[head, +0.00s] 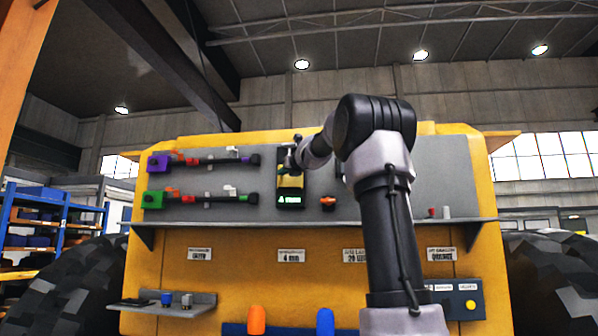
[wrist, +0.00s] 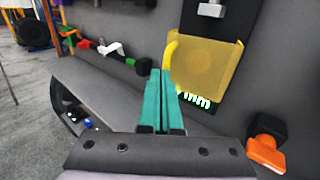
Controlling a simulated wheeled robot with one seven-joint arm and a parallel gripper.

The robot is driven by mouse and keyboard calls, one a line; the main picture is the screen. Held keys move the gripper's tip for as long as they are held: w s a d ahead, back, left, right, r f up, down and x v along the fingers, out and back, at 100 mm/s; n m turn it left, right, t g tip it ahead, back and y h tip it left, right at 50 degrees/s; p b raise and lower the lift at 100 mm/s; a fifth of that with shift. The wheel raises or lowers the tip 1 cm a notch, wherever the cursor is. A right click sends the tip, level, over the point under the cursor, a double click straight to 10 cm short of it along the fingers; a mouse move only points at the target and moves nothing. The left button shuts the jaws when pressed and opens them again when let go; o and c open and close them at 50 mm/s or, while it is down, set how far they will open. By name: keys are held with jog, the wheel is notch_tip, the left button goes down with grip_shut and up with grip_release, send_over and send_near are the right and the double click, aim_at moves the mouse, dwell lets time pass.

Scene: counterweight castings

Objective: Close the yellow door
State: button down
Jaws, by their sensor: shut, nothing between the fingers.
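The yellow door (wrist: 208,68) is a see-through panel on a black unit with a lit green readout (wrist: 195,99) below it. A curved yellow handle (wrist: 171,64) runs along its left edge.
An orange knob (wrist: 266,150) is at the lower right in the wrist view. Left of the door are a green-ended bar (head: 200,198) and a purple-ended bar (head: 200,161). A grey ledge (head: 230,224) runs below the panel. A grey cup (head: 446,212) stands on its right side.

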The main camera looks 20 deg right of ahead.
jog(key=shift+w+a, duration=0.4)
jog(key=shift+w, duration=0.45)
jog(key=shift+w+a, duration=0.35)
jog(key=shift+w, duration=0.45)
